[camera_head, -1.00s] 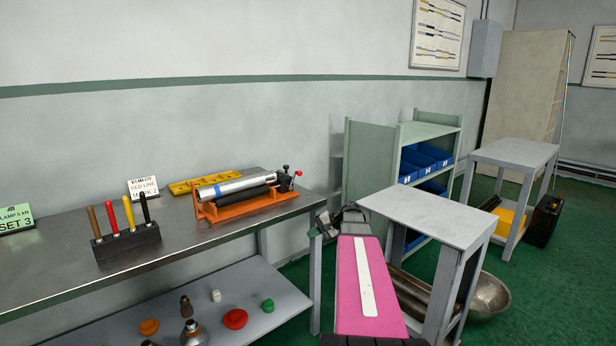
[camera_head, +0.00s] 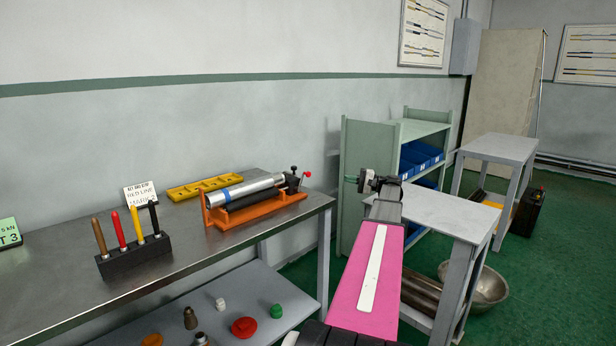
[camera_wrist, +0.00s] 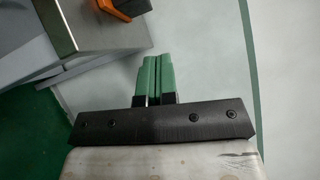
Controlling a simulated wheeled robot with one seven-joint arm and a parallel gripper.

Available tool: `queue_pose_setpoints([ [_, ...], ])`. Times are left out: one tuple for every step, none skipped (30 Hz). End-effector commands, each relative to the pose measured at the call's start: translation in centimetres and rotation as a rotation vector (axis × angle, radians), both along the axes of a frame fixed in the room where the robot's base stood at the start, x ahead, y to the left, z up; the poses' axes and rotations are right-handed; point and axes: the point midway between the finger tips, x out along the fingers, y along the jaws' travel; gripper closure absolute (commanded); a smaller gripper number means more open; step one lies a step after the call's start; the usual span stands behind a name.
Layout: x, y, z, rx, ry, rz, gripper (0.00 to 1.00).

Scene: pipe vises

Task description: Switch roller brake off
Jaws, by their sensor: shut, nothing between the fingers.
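The roller unit stands on the metal bench, with a silver roller (camera_head: 245,188) with a blue band lying in an orange frame (camera_head: 262,212). At its right end is a black fitting (camera_head: 292,180) with a black knob on top and a small red knob (camera_head: 307,174) sticking out to the right. I cannot tell which part is the brake or how it is set. My gripper (camera_head: 351,179) is to the right of the red knob, apart from it. In the wrist view its green fingers (camera_wrist: 155,75) are shut and empty. An orange part (camera_wrist: 112,8) shows at that view's top edge.
The bench (camera_head: 170,240) also carries a black tool holder (camera_head: 135,258), a yellow tray (camera_head: 205,187) and signs. A green shelf unit (camera_head: 365,140) with blue bins stands behind my arm. A grey table (camera_head: 450,212) is to the right.

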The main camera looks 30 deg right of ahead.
Motion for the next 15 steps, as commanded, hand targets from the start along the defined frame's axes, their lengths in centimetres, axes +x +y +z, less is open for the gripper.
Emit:
queue_pose_setpoints([
  [0.0,-0.1,0.0,0.001,-0.001,0.000,1.00],
  [0.0,0.0,0.0,0.001,-0.001,0.000,1.00],
  [0.0,0.0,0.0,0.001,-0.001,0.000,1.00],
  [0.0,0.0,0.0,0.001,-0.001,0.000,1.00],
  [0.0,0.0,0.0,0.001,-0.001,0.000,1.00],
  [0.0,0.0,0.0,0.000,0.000,0.000,1.00],
  [0.0,0.0,0.0,0.000,0.000,0.000,1.00],
  [0.0,0.0,0.0,0.000,0.000,0.000,1.00],
  [0.0,0.1,0.0,0.000,0.000,0.000,1.00],
  [0.1,0.2,0.0,0.000,0.000,0.000,1.00],
  [0.2,0.3,0.0,0.000,0.000,0.000,1.00],
  [0.3,0.5,0.0,0.000,0.000,0.000,1.00],
  [0.5,0.7,0.1,0.000,0.000,0.000,1.00],
  [0.7,1.0,0.1,-0.001,0.001,0.000,1.00],
  [1.0,1.4,0.2,-0.001,0.000,0.001,1.00],
])
